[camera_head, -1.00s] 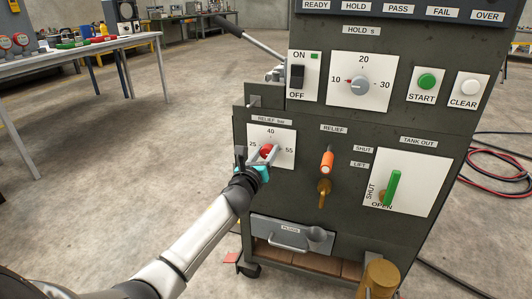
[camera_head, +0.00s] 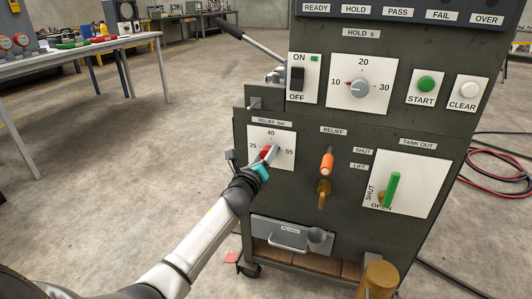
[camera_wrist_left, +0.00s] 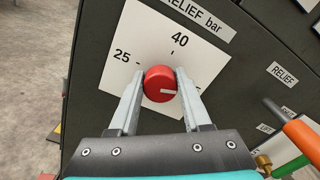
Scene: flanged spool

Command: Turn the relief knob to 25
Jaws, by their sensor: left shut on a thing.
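The red relief knob (camera_head: 265,152) sits on a white dial plate (camera_head: 286,137) labelled RELIEF bar, with marks 25 at left, 40 at top and 55 at right. In the left wrist view the knob (camera_wrist_left: 158,80) has a white pointer line toward its right side, roughly on the 55 side. My left gripper (camera_head: 269,154) has its fingers on opposite sides of the knob, shut on it. In the wrist view, the right finger hides the 55 mark. My right gripper is not in view.
Right of the dial are an orange-handled relief lever (camera_head: 327,162) and a green tank-out handle (camera_head: 391,188). Above is the grey hold knob (camera_head: 359,87). Below is a plugs drawer (camera_head: 291,233). Open floor lies left of the cabinet.

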